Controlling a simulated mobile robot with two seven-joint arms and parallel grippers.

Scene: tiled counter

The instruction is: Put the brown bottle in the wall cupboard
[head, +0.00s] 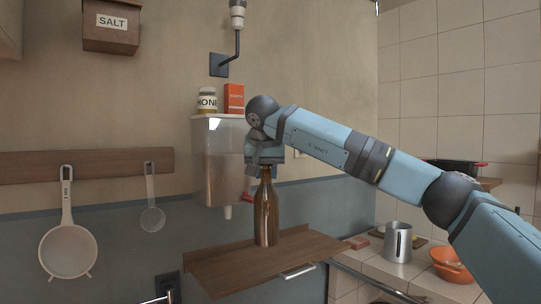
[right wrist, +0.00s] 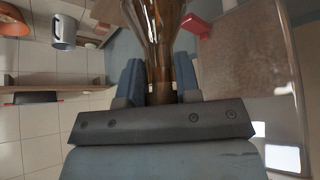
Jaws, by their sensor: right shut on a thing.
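The brown bottle (head: 266,212) is upright over the wooden fold-down board (head: 215,266). Its base appears at the board's surface; I cannot tell whether it rests there or hangs just above. My right gripper (head: 266,166) is shut on the bottle's neck from above. In the right wrist view the neck of the brown bottle (right wrist: 160,70) sits between the two blue fingers (right wrist: 160,82). At the top left edge a beige box-like unit (head: 9,28) shows only in part; I cannot tell whether it is the wall cupboard. My left gripper is not in view.
A clear wall dispenser (head: 218,165) with a honey jar (head: 207,101) and red box (head: 234,97) on top stands close behind the gripper. A salt box (head: 111,25) hangs upper left. A metal mug (head: 398,242) and orange bowl (head: 452,265) are on the tiled counter at right.

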